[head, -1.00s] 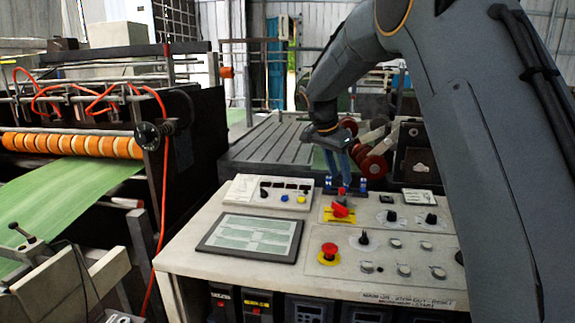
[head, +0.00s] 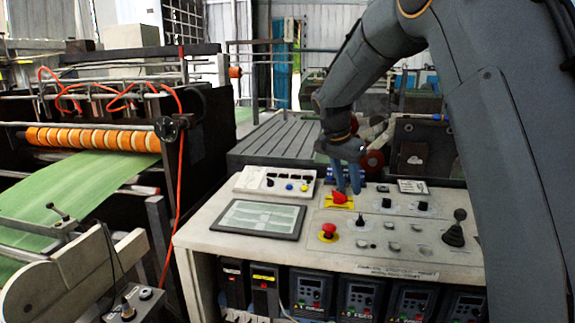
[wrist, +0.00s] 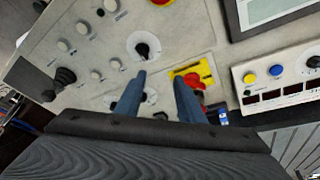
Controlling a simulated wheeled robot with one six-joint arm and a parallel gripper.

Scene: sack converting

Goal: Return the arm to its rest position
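My arm reaches in from the upper right of the head view and bends down over the console. My gripper (head: 348,190) points down, its two blue-grey fingers apart. In the wrist view my gripper (wrist: 158,84) is open, with nothing held between the fingers. A red switch handle on a yellow plate (head: 339,199) is close beside the fingertips. In the wrist view the red handle (wrist: 193,82) is just beyond the right finger, partly hidden by it. Whether they touch I cannot tell.
The console (head: 215,240) carries a flat screen (head: 258,218), a red emergency button (head: 328,231), several knobs and a black joystick (head: 455,232). A machine with orange rollers (head: 92,138) and green sheet (head: 75,185) stands left. A grey slatted bed (head: 275,140) lies behind.

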